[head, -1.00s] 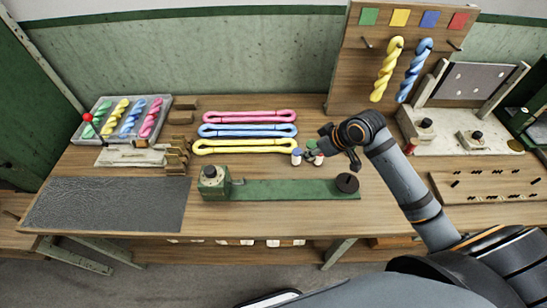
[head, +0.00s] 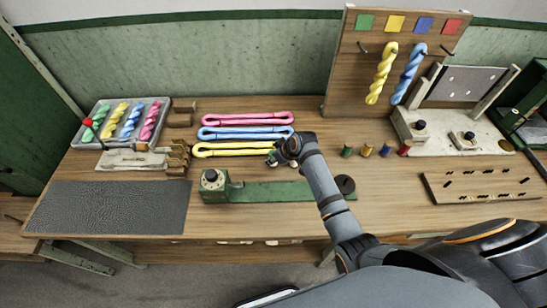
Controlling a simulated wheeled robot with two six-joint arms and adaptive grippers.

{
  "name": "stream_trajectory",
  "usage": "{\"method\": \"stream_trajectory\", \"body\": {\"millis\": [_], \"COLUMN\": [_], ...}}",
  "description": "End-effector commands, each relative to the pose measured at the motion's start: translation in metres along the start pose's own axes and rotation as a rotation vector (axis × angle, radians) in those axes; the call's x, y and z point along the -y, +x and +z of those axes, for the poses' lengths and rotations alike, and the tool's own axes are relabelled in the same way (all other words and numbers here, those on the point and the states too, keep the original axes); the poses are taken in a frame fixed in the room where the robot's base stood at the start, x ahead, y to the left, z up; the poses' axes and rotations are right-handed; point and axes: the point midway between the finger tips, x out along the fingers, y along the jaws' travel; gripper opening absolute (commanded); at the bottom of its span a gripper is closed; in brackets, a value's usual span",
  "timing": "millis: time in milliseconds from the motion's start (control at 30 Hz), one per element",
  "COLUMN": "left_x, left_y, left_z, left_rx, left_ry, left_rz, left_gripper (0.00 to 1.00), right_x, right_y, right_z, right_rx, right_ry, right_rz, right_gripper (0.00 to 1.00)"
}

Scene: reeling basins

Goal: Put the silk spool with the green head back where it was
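My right gripper (head: 273,158) is over the table by the right ends of the looped skeins, its fingers small and partly covered by its own wrist. A small green and pale patch shows at the fingertips. I cannot tell if it is the green-headed spool or if the fingers are shut on it. Any pale spools beneath or behind my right arm are hidden. A row of small coloured spools stands right of the arm: green (head: 347,151), yellow (head: 367,150), blue (head: 384,150) and red (head: 405,148). My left gripper is not in view.
Pink (head: 245,117), blue (head: 245,132) and yellow (head: 230,150) skeins lie behind a green fixture (head: 270,192) with a dark knob. A tray (head: 78,137) of twisted skeins and a dark mat (head: 110,207) are left. A pegboard (head: 345,80) stands behind.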

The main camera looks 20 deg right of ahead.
Motion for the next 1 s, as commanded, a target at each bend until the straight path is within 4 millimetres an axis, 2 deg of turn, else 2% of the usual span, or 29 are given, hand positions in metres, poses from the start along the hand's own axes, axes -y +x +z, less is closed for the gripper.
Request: {"method": "stream_trajectory", "body": {"millis": [67, 433, 467, 600, 867, 1000], "left_x": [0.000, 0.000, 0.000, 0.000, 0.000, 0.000], "left_y": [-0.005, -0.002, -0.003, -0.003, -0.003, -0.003], "left_z": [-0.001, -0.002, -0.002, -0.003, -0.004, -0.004], "left_rx": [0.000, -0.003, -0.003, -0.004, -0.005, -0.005], "left_ry": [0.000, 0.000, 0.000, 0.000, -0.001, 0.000], "left_rz": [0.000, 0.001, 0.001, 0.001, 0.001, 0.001], "left_gripper": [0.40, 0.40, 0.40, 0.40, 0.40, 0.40], "right_x": [0.000, -0.001, -0.001, -0.001, -0.001, -0.002], "right_y": [0.004, 0.010, 0.009, 0.009, 0.009, -0.001], "right_z": [0.002, 0.006, 0.005, 0.005, 0.005, 0.004], "right_rx": [-0.002, -0.003, -0.003, -0.003, -0.003, -0.005], "right_ry": [0.001, 0.000, 0.000, 0.000, 0.000, 0.000], "right_rz": [0.001, 0.001, 0.001, 0.001, 0.001, 0.003], "right_gripper": [0.00, 0.00, 0.36, 0.55, 0.55, 0.55]}}
